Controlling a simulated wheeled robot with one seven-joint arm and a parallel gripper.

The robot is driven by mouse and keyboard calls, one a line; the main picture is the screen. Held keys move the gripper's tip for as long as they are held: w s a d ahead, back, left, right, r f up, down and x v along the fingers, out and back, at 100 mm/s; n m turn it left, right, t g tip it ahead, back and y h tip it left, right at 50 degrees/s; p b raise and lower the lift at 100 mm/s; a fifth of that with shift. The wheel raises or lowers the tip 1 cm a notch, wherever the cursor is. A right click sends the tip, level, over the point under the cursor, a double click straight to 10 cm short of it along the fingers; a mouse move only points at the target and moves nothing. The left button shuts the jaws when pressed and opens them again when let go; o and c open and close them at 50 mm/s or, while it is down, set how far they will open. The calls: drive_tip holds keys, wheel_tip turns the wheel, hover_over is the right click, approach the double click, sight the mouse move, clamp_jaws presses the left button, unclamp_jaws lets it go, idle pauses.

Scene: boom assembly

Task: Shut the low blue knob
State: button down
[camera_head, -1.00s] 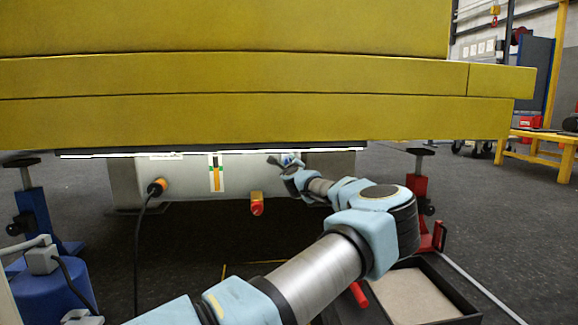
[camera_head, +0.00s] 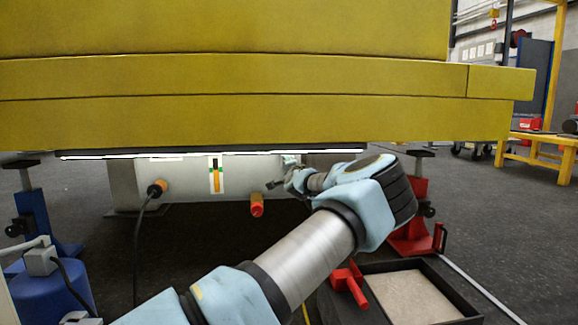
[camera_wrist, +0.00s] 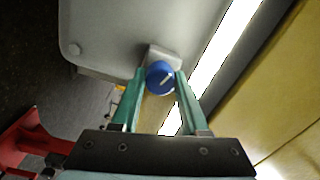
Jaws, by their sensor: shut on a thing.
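The blue knob (camera_wrist: 160,77) shows in the wrist view on a small light block on the grey housing. A pale line runs slantwise across its face. My gripper (camera_wrist: 158,82) has its two green fingers on either side of the knob, shut on it. In the head view my gripper (camera_head: 279,184) is at the grey housing (camera_head: 125,184) under the yellow boom, right of the red-orange plug. The knob itself cannot be made out in the head view; my arm's end covers that spot.
The yellow boom (camera_head: 250,122) hangs low over the housing, with a bright light strip (camera_head: 110,157) below it. A red stand (camera_head: 412,215) and a black tray (camera_head: 445,272) are at right.

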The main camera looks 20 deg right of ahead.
drive_tip(key=shift+f+n+p, duration=0.1)
drive_tip(key=shift+n+p, duration=1.95)
drive_tip(key=shift+n, duration=4.55)
drive_tip(key=shift+c, duration=2.1)
unclamp_jaws()
drive_tip(key=shift+d, duration=0.1)
